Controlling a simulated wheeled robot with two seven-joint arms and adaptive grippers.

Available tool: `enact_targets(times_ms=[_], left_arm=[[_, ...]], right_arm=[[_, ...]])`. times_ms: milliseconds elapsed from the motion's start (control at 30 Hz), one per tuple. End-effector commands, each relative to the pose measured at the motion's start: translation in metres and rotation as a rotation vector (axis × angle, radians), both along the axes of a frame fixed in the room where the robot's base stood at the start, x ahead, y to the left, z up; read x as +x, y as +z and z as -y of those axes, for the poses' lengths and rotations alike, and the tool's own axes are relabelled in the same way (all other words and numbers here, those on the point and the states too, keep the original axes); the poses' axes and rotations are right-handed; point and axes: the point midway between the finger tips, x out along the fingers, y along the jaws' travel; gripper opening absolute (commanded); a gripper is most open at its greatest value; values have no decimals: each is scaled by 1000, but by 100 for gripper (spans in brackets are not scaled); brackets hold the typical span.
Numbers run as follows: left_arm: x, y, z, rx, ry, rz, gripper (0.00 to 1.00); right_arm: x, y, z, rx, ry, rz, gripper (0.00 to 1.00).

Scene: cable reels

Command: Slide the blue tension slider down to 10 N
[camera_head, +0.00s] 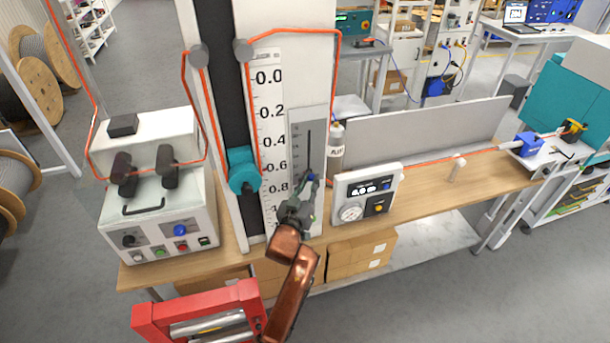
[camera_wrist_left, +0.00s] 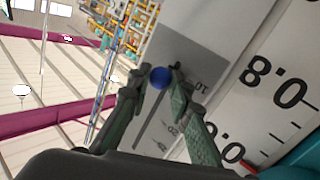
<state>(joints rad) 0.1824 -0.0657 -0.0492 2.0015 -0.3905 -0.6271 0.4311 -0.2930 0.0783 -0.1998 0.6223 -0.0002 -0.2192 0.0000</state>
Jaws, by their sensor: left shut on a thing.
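The blue tension slider knob (camera_head: 312,177) sits low on the slot of a grey scale panel (camera_head: 318,118), on the white upright board. My left gripper (camera_head: 309,184) is shut on the knob. In the left wrist view, the round blue knob (camera_wrist_left: 159,77) is between the green fingertips of my left gripper (camera_wrist_left: 160,84). The slot runs away from the knob, and the printed 10 is beside it; exact alignment with the mark cannot be told. My right gripper is not in view.
The board's large ruler (camera_head: 270,125) and a teal pulley (camera_head: 243,172) with orange cable are left of the panel. A cylinder (camera_head: 336,150) and a display box (camera_head: 366,194) stand close on the right. A control unit (camera_head: 155,205) stands at the left on the wooden bench.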

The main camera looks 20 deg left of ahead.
Motion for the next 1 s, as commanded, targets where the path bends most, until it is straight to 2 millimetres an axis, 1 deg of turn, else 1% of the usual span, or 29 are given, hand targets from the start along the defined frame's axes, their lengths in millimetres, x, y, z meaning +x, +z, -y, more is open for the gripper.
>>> enact_targets(times_ms=[33,200,333,500,533,767,1000], left_arm=[[0,-8,0,-1,0,-3,0],[0,-13,0,-2,0,-3,0],[0,-14,0,-3,0,-5,0],[0,-15,-1,-3,1,-8,0],[0,-15,-1,-3,1,-8,21],[-1,-13,-1,-2,2,-4,37],[-1,-12,-2,-1,3,-1,37]], right_arm=[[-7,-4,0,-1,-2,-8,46],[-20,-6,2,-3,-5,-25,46],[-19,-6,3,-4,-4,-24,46],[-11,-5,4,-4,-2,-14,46],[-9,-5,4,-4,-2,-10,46],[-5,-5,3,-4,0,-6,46],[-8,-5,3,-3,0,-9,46]])
